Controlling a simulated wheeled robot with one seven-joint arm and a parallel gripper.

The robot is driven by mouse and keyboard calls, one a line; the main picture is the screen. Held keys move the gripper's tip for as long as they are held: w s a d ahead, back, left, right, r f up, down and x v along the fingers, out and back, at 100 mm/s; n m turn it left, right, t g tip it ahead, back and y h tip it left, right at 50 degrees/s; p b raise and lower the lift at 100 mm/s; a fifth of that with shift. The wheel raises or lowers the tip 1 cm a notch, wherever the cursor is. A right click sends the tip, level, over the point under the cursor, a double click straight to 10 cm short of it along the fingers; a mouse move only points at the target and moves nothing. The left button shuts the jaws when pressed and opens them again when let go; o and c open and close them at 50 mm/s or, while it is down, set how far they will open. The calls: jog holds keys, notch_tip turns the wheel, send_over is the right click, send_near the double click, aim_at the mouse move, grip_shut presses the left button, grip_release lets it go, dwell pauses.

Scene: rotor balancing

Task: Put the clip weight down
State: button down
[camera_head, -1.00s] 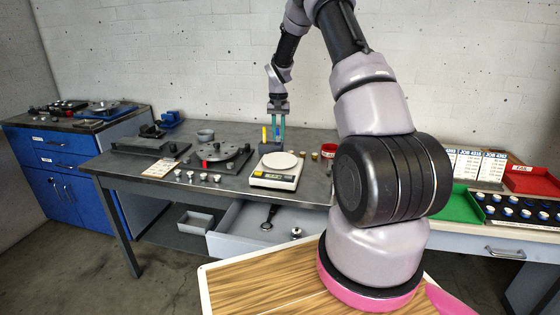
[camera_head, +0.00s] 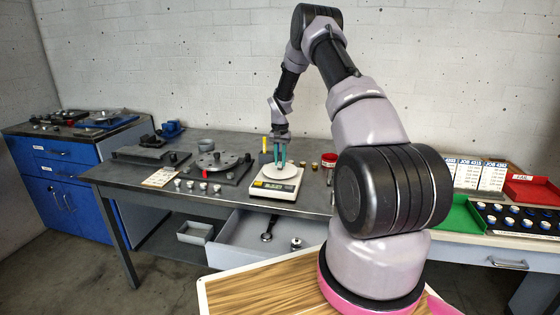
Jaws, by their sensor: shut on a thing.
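My gripper (camera_head: 280,162) points straight down over the round white pan (camera_head: 289,172) of a digital scale (camera_head: 273,189) on the grey bench. Its teal fingers are close together, shut on the clip weight, with their tips at about pan level. The clip weight is too small and too hidden between the fingertips to make out. I cannot tell whether it touches the pan.
Left of the scale are a rotor rig (camera_head: 218,166) and several small knobs (camera_head: 190,185). A red-rimmed cup (camera_head: 328,160) stands to the right. A holder (camera_head: 265,157) with a yellow item is behind. An open drawer (camera_head: 235,243) juts out below.

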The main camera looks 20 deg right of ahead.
jog(key=shift+f, duration=0.15)
jog(key=c, duration=0.8)
grip_release()
jog(key=shift+o, duration=0.2)
notch_tip(320, 180, up, 12)
notch_tip(320, 180, up, 10)
jog(key=t, duration=0.1)
send_over(280, 163)
jog(key=s+a, duration=0.2)
jog(key=s, duration=0.1)
jog(key=s+a+r+n+t, duration=0.1)
jog(key=s+a+r, duration=0.1)
jog(key=s+r, duration=0.45)
jog(key=s+a+r+t, duration=0.1)
jog(key=s+a+r, duration=0.2)
jog(key=s+r, duration=0.3)
jog(key=s+a+r+t+y, duration=0.1)
jog(key=s+a+r+t, duration=0.1)
jog(key=s, duration=1)
jog(key=s+a+r+n+t+y, duration=0.1)
jog(key=s+a+r+t, duration=0.1)
jog(key=s, duration=1.1)
jog(key=shift+s+a+r+n, duration=0.3)
jog(key=shift+a+r, duration=0.25)
jog(key=shift+r, duration=0.35)
